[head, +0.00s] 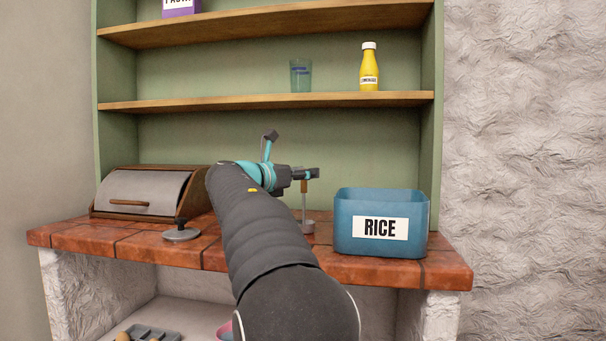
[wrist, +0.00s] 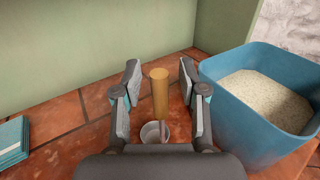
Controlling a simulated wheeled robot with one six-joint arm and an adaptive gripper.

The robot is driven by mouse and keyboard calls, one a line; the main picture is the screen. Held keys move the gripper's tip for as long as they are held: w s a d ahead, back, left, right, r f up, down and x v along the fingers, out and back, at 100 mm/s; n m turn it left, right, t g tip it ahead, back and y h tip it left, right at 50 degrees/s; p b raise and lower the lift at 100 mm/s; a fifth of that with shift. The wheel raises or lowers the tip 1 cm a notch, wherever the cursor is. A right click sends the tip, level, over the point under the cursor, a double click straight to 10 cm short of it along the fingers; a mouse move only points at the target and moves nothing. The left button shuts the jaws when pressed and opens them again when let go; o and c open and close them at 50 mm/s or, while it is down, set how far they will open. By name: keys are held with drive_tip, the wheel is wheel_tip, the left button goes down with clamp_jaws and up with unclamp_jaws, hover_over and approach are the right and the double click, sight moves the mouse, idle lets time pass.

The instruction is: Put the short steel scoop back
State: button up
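The scoop stands upright on the tiled counter, its wooden handle (head: 304,186) on top, a thin steel shaft below and a small steel cup (head: 307,227) at the bottom. The wrist view shows the handle (wrist: 160,95) end-on, with the cup (wrist: 153,132) beneath it. My gripper (head: 311,173) is at the handle's height. In the wrist view my gripper (wrist: 159,75) is open, one finger on each side of the handle, with gaps on both sides. The blue RICE bin (head: 345,215) stands just right of the scoop; the wrist view shows rice (wrist: 266,100) inside.
A bread box (head: 143,192) stands at the counter's left, with a grey disc-shaped item (head: 181,234) before it. A teal striped object (wrist: 12,142) lies left in the wrist view. A glass (head: 300,76) and a yellow bottle (head: 369,68) stand on the shelf (head: 230,102) above.

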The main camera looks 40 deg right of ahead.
drive_tip(key=shift+a+r, duration=0.1)
drive_tip(key=shift+r, duration=0.1)
drive_tip(key=s+a, duration=0.1)
drive_tip(key=a, duration=1)
drive_tip(key=shift+s+a, duration=0.3)
drive_tip(key=shift+a, duration=0.05)
